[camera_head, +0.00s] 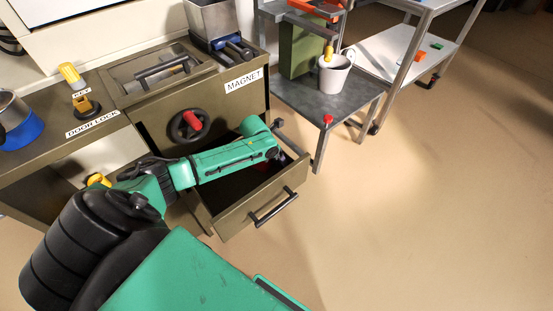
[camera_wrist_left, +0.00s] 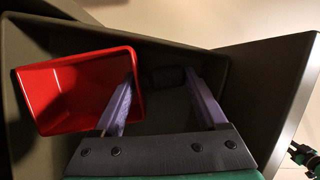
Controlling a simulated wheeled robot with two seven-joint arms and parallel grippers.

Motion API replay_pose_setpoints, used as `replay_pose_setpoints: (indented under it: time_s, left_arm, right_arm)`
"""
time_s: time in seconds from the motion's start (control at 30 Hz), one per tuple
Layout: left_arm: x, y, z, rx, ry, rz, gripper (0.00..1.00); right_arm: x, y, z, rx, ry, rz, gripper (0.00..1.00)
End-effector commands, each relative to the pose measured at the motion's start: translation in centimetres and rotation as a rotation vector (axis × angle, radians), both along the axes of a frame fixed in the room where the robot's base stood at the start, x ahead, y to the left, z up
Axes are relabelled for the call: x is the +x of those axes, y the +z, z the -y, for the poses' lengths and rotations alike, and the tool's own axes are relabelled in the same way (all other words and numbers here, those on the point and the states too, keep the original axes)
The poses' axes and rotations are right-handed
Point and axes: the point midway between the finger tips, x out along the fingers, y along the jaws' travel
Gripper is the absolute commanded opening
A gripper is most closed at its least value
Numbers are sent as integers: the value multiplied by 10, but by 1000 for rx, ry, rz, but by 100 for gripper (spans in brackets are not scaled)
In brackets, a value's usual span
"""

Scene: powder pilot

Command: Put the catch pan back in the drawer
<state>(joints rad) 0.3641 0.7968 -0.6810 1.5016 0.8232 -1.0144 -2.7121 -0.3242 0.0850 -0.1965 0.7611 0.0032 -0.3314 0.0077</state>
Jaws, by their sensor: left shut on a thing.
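The red catch pan (camera_wrist_left: 78,92) is inside the open drawer, tilted in the left wrist view, beside my left finger. My left gripper (camera_wrist_left: 160,78) points down into the drawer with its fingers apart. A dark part, seemingly the pan's handle, lies between the fingertips, and the gripper is shut on it. The drawer (camera_head: 251,212) is pulled out of the olive cabinet in the head view, with a dark bar handle on its front. In that view my left arm reaches over the drawer and hides most of the pan. My right gripper is not in view.
The cabinet front carries a handwheel with a red knob (camera_head: 193,121) above the drawer. A metal side table (camera_head: 315,98) with a white bucket (camera_head: 333,71) stands to the right of the drawer. The floor in front and right is clear.

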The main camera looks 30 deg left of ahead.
Motion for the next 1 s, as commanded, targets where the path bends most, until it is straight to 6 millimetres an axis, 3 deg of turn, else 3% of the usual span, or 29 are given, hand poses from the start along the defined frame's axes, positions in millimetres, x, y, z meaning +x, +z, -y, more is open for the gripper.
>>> replay_pose_setpoints:
  time_s: [0.93, 0.97, 1.0]
  left_arm:
    - [1, -12, 0, 0, 1, 2, 0]
    - [1, -11, 0, 0, 0, 2, 86]
    - [1, -11, 0, 0, 0, 2, 100]
  right_arm:
    - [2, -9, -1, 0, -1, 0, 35]
    - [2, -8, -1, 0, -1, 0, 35]
    - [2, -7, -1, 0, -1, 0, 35]
